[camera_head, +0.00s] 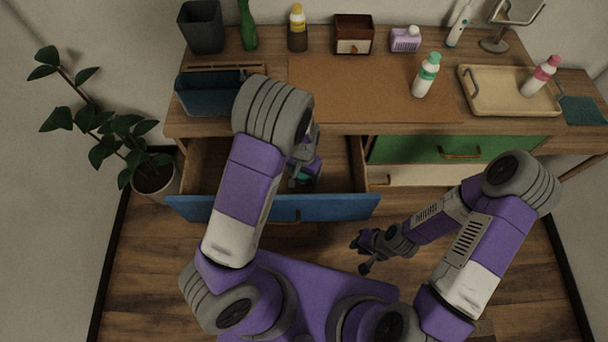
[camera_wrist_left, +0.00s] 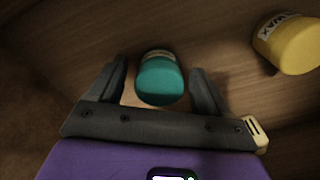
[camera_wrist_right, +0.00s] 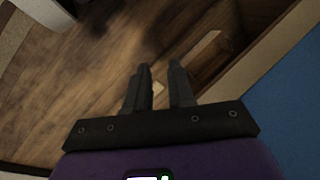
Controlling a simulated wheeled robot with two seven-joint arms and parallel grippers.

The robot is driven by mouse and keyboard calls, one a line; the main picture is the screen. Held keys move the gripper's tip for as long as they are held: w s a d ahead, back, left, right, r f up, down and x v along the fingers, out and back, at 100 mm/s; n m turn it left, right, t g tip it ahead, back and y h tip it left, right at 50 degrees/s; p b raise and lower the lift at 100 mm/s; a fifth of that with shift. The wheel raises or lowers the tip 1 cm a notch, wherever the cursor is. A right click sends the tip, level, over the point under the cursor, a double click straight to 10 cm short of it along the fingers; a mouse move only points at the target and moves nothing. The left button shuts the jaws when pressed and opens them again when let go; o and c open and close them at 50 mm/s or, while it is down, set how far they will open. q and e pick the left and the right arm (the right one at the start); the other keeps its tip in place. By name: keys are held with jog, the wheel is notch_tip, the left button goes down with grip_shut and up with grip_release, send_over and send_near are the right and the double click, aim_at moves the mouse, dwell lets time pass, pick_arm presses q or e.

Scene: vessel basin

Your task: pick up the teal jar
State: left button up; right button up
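The teal jar (camera_wrist_left: 160,80) stands between the two spread fingers of my left gripper (camera_wrist_left: 160,90) in the left wrist view. A gap shows on each side of it, so the fingers look open and not touching it. In the head view my left gripper (camera_head: 302,172) is down inside the open drawer (camera_head: 340,165), and only a bit of teal shows beneath it. My right gripper (camera_head: 370,252) hangs over the floor in front of the desk. In the right wrist view its fingers (camera_wrist_right: 160,88) are a little apart with nothing held.
A yellow jar marked WAX (camera_wrist_left: 290,45) lies in the drawer to the right of the teal jar. The blue drawer front (camera_head: 330,208) stands out from the desk. A green drawer (camera_head: 460,148) is at its right. A potted plant (camera_head: 154,178) stands at the left.

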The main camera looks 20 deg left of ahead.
pick_arm(q)
jog(key=c, duration=1)
